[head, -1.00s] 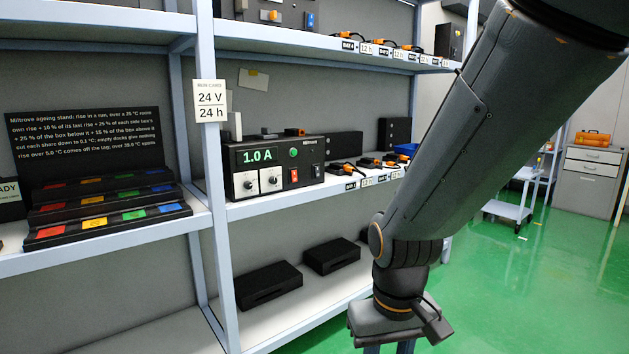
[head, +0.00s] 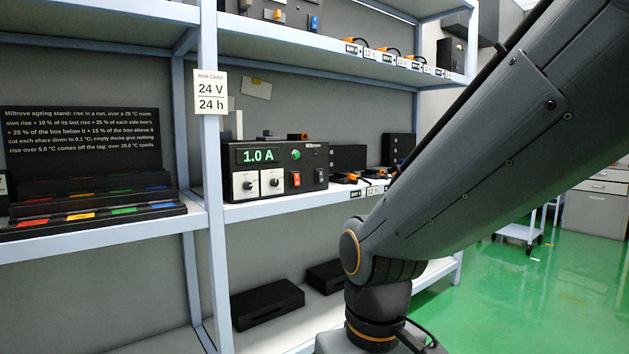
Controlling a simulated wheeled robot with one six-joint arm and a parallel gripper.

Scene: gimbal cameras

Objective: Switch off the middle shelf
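On the middle shelf (head: 300,201) stands a black power supply box (head: 315,179). Its green display reads 1.0 A. Its front has two white knob panels (head: 260,184), a green round light or button (head: 296,155), a red rocker switch (head: 296,179) and a dark switch (head: 319,177) to its right. Which way the rocker is tipped is too small to tell. My arm crosses the right half of the head view, in front of the shelf's right part. My gripper is not clearly visible; the arm's lower end runs to the bottom edge of the picture.
A run card (head: 210,92) reading 24 V, 24 h hangs on the shelf post. Black docks with orange plugs (head: 347,178) sit right of the box. The upper shelf (head: 300,38) overhangs it. Dark boxes (head: 268,304) lie on the lower shelf. Green floor (head: 500,300) is open at right.

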